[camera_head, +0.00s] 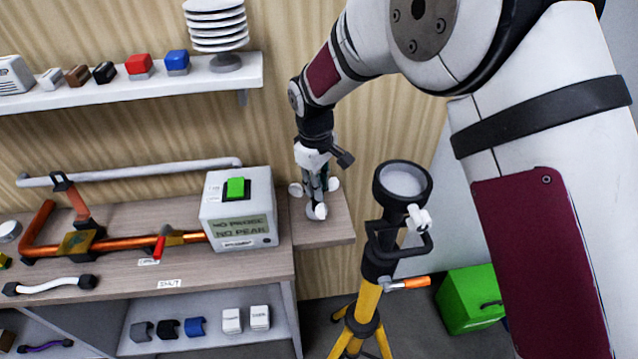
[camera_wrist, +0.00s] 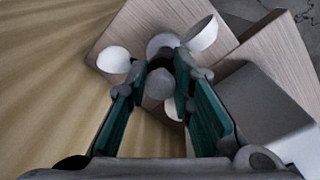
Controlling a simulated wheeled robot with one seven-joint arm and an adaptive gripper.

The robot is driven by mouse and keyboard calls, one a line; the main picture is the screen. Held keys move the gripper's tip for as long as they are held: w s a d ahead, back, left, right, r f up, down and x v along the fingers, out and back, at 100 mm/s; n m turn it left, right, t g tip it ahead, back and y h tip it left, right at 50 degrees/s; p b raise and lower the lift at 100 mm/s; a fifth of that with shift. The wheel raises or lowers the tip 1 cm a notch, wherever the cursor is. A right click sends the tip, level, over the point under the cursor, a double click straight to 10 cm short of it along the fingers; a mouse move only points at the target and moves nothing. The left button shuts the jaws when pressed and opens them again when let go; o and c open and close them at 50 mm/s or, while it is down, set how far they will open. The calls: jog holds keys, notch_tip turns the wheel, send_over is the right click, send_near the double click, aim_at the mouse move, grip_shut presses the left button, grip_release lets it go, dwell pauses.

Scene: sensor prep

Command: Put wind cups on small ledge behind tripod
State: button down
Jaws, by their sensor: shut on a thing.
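The wind cups (camera_head: 320,211) are a set of white cups around a grey hub and stem. They are upright at the small ledge (camera_head: 338,232), a wood-topped shelf behind the tripod (camera_head: 373,285). My gripper (camera_head: 314,184) points down from above and is shut on their middle. In the wrist view, the green-padded fingers of my gripper (camera_wrist: 160,78) stand either side of the grey stem, with a white cup (camera_wrist: 114,60) outside the left finger. The ledge (camera_wrist: 135,32) shows close below. I cannot tell whether the base touches it.
A grey meter box (camera_head: 238,237) with a green button stands just left of the ledge on the bench (camera_head: 190,272). The yellow-legged tripod carries a dark round head (camera_head: 403,182) at the ledge's right front. A wall shelf (camera_head: 150,93) holds small blocks. A green case (camera_head: 470,297) is on the floor.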

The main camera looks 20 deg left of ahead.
jog(key=shift+f, duration=0.5)
dwell(0.4)
jog(key=c, duration=0.9)
grip_release()
jog(key=shift+o, duration=0.2)
jog(key=shift+r, duration=0.1)
jog(key=shift+r+p, duration=0.35)
jog(key=shift+r, duration=3.05)
